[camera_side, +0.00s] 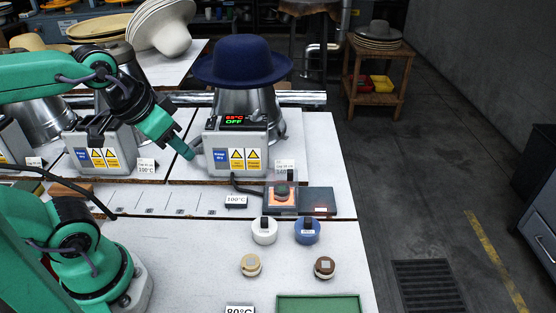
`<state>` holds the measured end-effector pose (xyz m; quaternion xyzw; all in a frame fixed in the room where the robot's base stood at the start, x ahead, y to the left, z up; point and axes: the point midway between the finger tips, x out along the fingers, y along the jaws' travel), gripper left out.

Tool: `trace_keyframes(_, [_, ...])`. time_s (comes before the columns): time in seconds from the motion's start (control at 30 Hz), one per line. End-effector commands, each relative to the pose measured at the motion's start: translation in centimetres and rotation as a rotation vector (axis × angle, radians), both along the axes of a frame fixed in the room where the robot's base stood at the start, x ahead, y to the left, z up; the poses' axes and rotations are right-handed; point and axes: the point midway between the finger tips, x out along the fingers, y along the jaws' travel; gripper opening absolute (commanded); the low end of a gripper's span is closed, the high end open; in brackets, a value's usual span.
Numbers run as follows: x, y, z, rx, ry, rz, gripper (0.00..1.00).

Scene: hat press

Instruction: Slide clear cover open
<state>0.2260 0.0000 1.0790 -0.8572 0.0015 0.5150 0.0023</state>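An orange button station with a dark round button (282,190) sits at the front of the workbench. A dark flat plate (318,201) adjoins it on the right. A clear cover cannot be told apart for sure at this size. My gripper (188,153) points down and right, in the air or close against the left side of a grey control box (239,152). It is up and left of the button station and apart from it. Its fingers are too small to show whether they are open or shut.
A navy hat (242,61) sits on a metal form behind the control box, whose display reads 85°C OFF. White (264,236) and blue (307,237) round pieces, two small knobs and a green tray (318,304) lie in front. A dark cable runs beside the station.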

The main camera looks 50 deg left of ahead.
Motion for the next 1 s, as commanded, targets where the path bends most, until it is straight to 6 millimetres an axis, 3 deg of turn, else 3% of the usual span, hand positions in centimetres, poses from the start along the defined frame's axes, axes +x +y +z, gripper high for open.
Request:
trace_keyframes(0.37, [3.5, -0.6, 1.0, 0.042, 0.079, -0.109, 0.36])
trace_keyframes(0.67, [8.7, -1.6, 1.2, 0.094, 0.177, -0.263, 0.36])
trace_keyframes(1.0, [14.7, -3.0, -0.6, 0.14, 0.286, -0.441, 0.36])
